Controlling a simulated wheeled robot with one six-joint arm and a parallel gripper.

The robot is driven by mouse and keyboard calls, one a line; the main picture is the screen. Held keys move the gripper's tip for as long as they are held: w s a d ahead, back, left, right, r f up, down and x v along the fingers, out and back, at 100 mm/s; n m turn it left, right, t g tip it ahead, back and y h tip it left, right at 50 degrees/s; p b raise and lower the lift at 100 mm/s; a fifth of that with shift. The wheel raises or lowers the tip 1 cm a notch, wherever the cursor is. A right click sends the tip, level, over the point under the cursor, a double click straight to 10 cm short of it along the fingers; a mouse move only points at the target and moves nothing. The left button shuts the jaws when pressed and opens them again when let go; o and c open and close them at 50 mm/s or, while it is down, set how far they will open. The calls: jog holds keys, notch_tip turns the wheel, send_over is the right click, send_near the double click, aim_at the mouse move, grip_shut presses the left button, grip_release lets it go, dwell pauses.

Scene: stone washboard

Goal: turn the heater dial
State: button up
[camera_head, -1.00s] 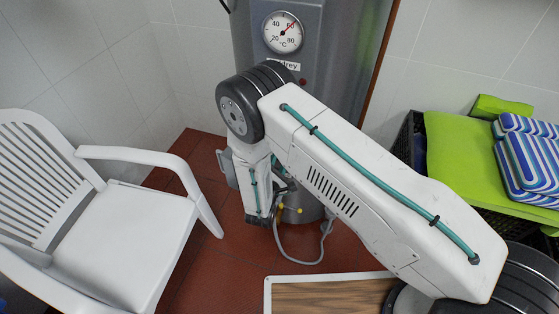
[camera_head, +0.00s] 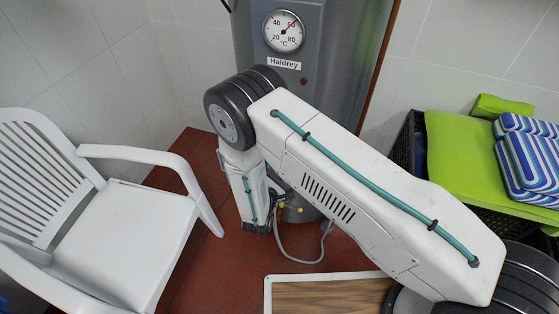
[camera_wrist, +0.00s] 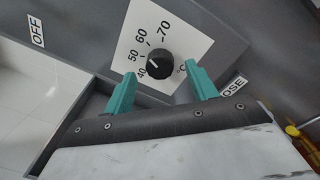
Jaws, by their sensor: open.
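The heater dial (camera_wrist: 161,64) is a round black knob on a white scale plate (camera_wrist: 186,33) marked 40, 50, 60, 70 and °C. It shows in the wrist view, above and between my gripper's teal fingers. The pale pointer line on the knob aims up and left, near the 50. My gripper (camera_wrist: 162,87) is open, one finger on each side and below the knob. I cannot tell how far the fingertips are from the panel. In the head view the grey heater (camera_head: 335,85) stands at the back; my arm hides the dial.
A round temperature gauge (camera_head: 284,32) sits high on the heater. A white plastic chair (camera_head: 125,230) stands at left. A wood-topped board (camera_head: 325,296) lies in front.

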jog(key=v, duration=0.5)
dwell(0.4)
